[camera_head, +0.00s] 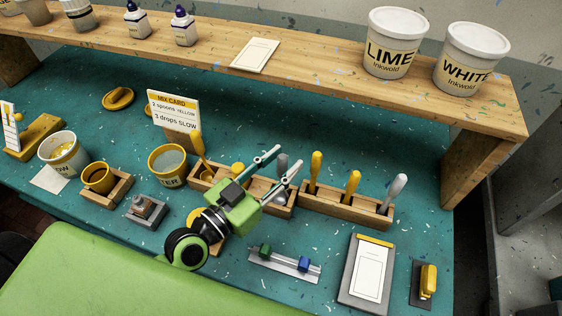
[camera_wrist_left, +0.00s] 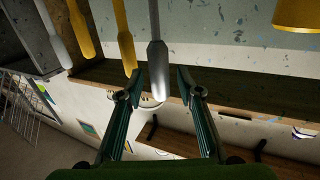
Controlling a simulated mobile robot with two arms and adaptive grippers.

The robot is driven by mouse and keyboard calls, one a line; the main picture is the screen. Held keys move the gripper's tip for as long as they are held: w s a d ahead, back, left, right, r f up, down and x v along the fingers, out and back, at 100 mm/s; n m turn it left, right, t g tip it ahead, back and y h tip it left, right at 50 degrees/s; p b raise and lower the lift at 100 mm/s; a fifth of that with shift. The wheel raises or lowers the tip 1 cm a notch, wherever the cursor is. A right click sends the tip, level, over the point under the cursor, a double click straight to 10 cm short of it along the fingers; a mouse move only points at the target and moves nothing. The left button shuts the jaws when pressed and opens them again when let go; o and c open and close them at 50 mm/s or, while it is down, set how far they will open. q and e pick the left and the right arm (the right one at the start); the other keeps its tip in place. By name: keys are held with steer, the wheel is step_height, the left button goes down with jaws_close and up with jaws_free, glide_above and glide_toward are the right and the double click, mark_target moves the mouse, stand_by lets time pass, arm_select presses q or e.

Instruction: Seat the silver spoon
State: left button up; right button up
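My left gripper (camera_head: 286,162) is over the middle wooden rack in the head view. Its fingers are apart, with a silver spoon handle (camera_head: 282,160) between or just behind them. In the left wrist view the silver handle (camera_wrist_left: 157,65) hangs between the open fingertips (camera_wrist_left: 160,80), with a small gap seeming to show on each side. A second silver handle (camera_head: 397,188) stands tilted at the right end of the right wooden rack (camera_head: 343,208). My right gripper is not in view.
Yellow-orange handles (camera_head: 315,168) and (camera_head: 352,182) stand in the right rack. A yellow-rimmed pot (camera_head: 168,164) and mix card (camera_head: 175,110) stand left of the gripper. A slider bar (camera_head: 284,266), clipboard (camera_head: 367,272) and stapler-like yellow item (camera_head: 428,279) lie in front. A shelf (camera_head: 330,75) runs behind.

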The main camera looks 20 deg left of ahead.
arm_select(q)
steer(key=v, duration=1.2)
stand_by(0.5)
